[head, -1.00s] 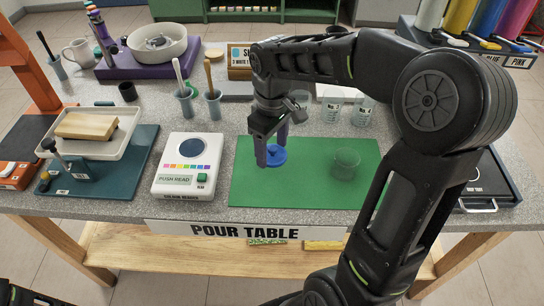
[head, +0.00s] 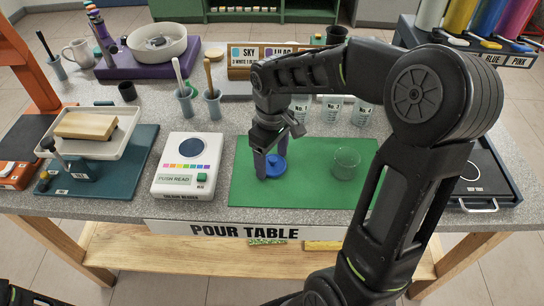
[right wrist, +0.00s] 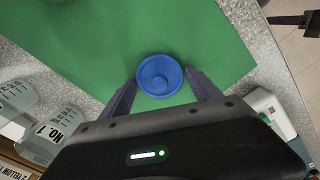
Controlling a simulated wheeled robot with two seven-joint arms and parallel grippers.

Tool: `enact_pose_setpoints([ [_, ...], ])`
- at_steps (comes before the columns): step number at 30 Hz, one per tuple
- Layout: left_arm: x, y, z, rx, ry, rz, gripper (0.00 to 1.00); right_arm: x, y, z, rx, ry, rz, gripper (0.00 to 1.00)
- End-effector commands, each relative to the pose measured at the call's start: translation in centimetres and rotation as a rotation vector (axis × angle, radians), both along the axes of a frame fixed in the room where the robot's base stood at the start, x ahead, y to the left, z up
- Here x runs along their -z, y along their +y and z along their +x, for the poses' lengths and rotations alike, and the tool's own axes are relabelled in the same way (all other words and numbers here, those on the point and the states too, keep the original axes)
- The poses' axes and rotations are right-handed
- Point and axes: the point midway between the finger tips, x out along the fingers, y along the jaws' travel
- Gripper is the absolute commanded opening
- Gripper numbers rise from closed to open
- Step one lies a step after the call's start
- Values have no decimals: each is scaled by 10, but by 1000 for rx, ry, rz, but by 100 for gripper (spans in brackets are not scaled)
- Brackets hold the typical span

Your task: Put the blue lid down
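The blue lid (head: 275,167) is a round disc with a raised ring in its middle. It is low over the left part of the green mat (head: 310,190); I cannot tell whether it touches the mat. My right gripper (head: 270,168) points down with one finger on each side of the lid's rim, shut on it. In the right wrist view the lid (right wrist: 160,75) sits between the two fingertips (right wrist: 161,78).
A clear glass beaker (head: 346,162) stands on the mat to the right of the lid. A white colour reader (head: 187,168) is left of the mat. Numbered cups (head: 331,110) stand behind it. The front of the mat is clear.

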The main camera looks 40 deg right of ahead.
Motion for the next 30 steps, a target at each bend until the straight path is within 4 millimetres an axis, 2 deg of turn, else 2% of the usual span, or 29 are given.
enact_pose_setpoints([
  [5, 0, 0, 0, 0, 0, 0, 36, 0, 0, 0, 0, 0, 0, 86],
  [12, -1, 0, 0, 0, 0, 0, 36, -1, 0, 0, 0, 0, 0, 86],
  [17, -3, 0, 0, 0, 0, 0, 36, -9, 0, 1, 0, -3, -1, 86],
  [23, -4, 0, 0, 0, 0, 0, 36, -40, 0, 1, 1, -5, 0, 86],
  [30, -7, 0, 0, 0, 0, 0, 36, -90, 0, 1, 1, -3, -1, 86],
])
